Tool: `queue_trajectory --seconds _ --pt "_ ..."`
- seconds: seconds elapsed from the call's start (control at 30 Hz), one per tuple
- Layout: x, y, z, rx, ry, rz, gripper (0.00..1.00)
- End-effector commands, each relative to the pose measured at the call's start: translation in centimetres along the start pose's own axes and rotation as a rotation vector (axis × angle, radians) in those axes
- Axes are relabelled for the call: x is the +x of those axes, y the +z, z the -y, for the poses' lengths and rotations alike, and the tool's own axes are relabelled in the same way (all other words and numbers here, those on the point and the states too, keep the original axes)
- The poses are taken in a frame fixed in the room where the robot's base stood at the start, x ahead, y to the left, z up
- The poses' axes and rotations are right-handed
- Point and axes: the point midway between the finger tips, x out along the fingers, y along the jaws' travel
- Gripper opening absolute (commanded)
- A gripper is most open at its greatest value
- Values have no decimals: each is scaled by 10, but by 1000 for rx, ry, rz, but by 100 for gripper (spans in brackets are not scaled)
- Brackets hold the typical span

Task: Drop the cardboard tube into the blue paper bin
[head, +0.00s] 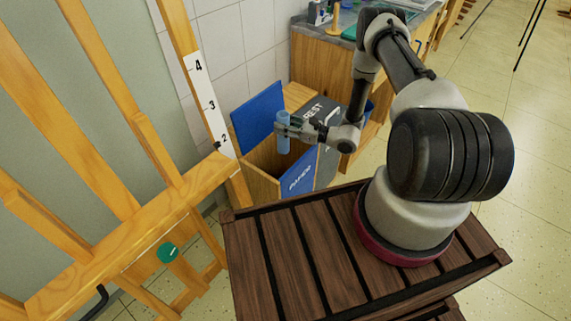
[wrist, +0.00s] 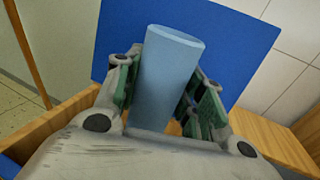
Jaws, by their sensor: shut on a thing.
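The tube (head: 283,143) is a plain light-blue cylinder, held roughly upright. My gripper (head: 284,127) is shut on it. In the wrist view the tube (wrist: 172,75) stands between the green-padded fingers, its top end tilted toward the camera. The paper bin (head: 298,174) is a wooden box with a blue front panel marked PAPER. Its blue lid (head: 257,114) is raised at the back, and it also shows behind the tube in the wrist view (wrist: 235,50). The tube appears over the bin's open top. I cannot tell whether its lower end is below the rim.
A grey bin (head: 328,112) marked REST stands just right of the paper bin. A wooden easel (head: 140,235) with a numbered strip (head: 209,105) stands close on the left. A wooden counter (head: 318,62) is behind. Open floor (head: 525,130) lies to the right.

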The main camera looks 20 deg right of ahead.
Motion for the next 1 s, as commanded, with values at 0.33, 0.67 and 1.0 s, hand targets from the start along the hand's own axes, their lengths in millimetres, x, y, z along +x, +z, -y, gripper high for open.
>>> queue_trajectory --seconds 0.33,0.67,1.0 --pt "0 -40 0 2 -2 0 28" --pt "0 -49 0 1 -3 0 28" --pt "0 -49 0 1 -3 0 64"
